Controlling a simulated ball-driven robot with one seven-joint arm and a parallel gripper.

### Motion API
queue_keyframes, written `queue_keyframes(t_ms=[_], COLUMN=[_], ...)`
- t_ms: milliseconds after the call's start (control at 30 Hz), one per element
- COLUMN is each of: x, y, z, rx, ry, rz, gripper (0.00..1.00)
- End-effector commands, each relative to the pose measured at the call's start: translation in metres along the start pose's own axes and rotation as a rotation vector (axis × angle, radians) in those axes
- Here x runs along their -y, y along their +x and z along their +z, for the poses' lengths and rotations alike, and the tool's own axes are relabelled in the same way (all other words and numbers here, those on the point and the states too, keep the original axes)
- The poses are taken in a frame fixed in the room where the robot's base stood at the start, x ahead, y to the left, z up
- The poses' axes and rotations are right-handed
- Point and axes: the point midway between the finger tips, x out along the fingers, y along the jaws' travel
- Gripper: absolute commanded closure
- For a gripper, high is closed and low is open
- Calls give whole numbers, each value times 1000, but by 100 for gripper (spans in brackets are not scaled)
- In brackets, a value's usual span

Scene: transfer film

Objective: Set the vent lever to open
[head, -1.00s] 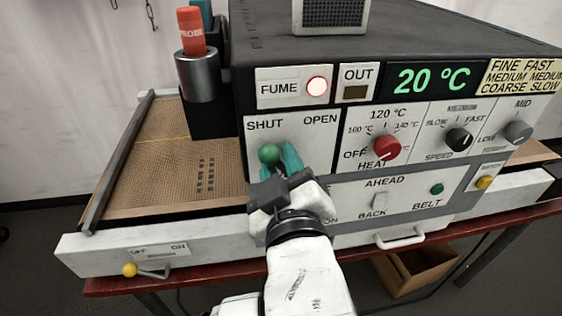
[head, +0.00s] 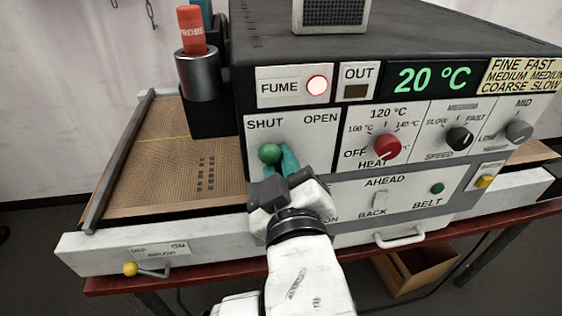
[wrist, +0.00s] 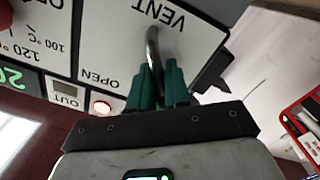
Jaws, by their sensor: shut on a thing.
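In the wrist view my gripper (wrist: 158,88) hides the knob end. The word OPEN on the panel (wrist: 105,62) appears upside down there.
The red heat knob (head: 387,147) and black speed knob (head: 459,139) are to the right. A belt switch (head: 380,201) and a handle (head: 399,238) sit below right. A metal holder (head: 198,76) with a red probe stands left. The FUME lamp (head: 317,85) is lit.

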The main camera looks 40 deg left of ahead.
Motion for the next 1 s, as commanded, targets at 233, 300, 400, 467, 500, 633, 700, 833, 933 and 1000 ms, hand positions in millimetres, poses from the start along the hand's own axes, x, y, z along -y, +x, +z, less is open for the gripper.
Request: queue_keyframes(t_ms=[233, 300, 400, 467, 500, 633, 700, 833, 933, 1000], x=[-2, -4, -6, -8, -10, -15, -17, -22, -25, -27], y=[0, 0, 0, 0, 0, 0, 0, 0, 1, 1], z=[0, 0, 0, 0, 0, 2, 3, 5, 7, 9], rx=[3, 4, 5, 6, 7, 10, 11, 14, 16, 18], ry=[39, 68, 127, 169, 201, 317, 384, 508, 604, 670], rz=[-1, -1, -2, -3, -3, -4, -6, -7, -9, -9], gripper=[100, 100, 100, 100, 100, 100, 100, 100, 100, 100])
